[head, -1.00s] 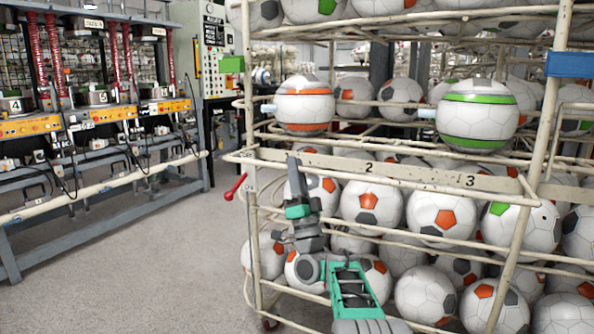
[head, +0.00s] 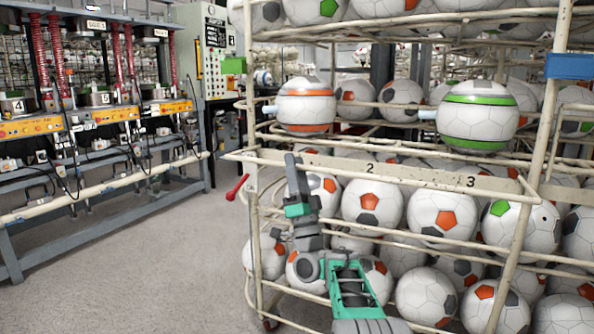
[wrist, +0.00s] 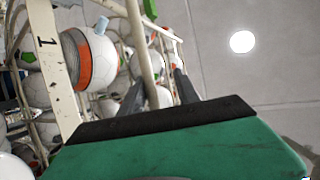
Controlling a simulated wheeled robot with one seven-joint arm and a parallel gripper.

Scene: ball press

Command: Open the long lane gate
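A long cream bar (head: 400,180) runs across the rack front, along the board numbered 2 and 3; it may be the long lane gate, but I cannot tell for certain. Its left end sticks out past the corner post. My gripper (head: 291,165) is at the rack's left front, its dark fingers pointing up beside the bar. In the wrist view my gripper (wrist: 158,88) has its two dark fingers apart, with a cream bar (wrist: 139,45) seen between them. I cannot tell whether they touch it. The board end marked 1 (wrist: 48,45) shows at left.
Balls with orange bands (head: 305,106) and green bands (head: 477,115) sit on the shelf above. Several footballs (head: 442,211) fill the lower rack. A red-handled lever (head: 237,187) sticks out at the rack's left. The floor (head: 150,260) is clear toward the press bench (head: 90,180).

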